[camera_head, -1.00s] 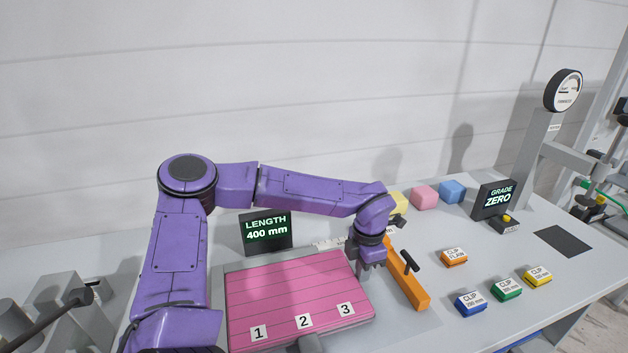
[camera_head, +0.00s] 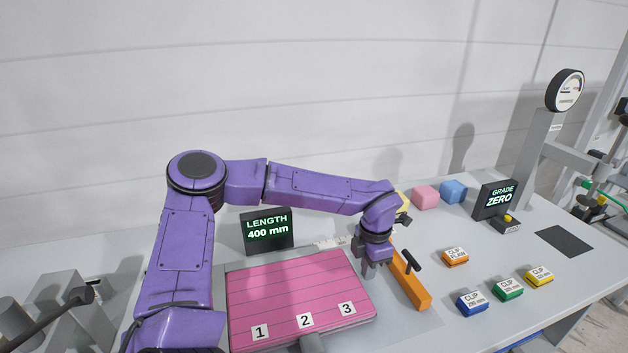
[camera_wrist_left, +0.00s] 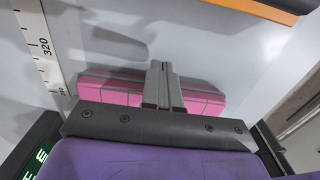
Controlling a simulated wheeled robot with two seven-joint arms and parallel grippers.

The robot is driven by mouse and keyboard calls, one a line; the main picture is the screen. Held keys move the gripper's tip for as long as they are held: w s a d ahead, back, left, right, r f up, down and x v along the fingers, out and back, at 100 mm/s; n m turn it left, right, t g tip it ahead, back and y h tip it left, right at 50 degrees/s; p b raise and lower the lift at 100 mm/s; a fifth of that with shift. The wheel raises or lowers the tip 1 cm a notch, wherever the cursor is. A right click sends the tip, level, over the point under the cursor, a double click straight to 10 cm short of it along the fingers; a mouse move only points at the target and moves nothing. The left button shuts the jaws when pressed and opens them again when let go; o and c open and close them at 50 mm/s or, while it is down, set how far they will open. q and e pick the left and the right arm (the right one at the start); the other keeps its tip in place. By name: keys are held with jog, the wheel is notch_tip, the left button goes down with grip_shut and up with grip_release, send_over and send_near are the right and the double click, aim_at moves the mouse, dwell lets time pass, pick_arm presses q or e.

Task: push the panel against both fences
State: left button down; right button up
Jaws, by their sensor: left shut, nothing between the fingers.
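The pink panel (camera_head: 285,285), with dark lines across it and labels 1, 2 and 3 along its front, lies flat on the table. My left gripper (camera_head: 369,274) points down just beyond the panel's right edge, between it and an orange bar (camera_head: 412,287) with a black handle. In the left wrist view, the fingers (camera_wrist_left: 163,68) are together and empty, with the pink panel (camera_wrist_left: 98,90) partly hidden behind them. I cannot tell whether they touch it. The fences are hard to make out along the panel's back and left edges.
A ruler strip (camera_head: 330,243) and the LENGTH 400 mm display (camera_head: 267,231) stand behind the panel. Several coloured clip blocks lie to the right, including an orange one (camera_head: 456,257). Pink (camera_head: 425,197) and blue (camera_head: 454,191) blocks sit at the back.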

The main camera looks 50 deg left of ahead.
pick_arm(q)
jog(key=shift+w, duration=0.1)
dwell(0.3)
notch_tip(320, 180, up, 9)
jog(key=p, duration=0.8)
jog(key=shift+p, duration=0.35)
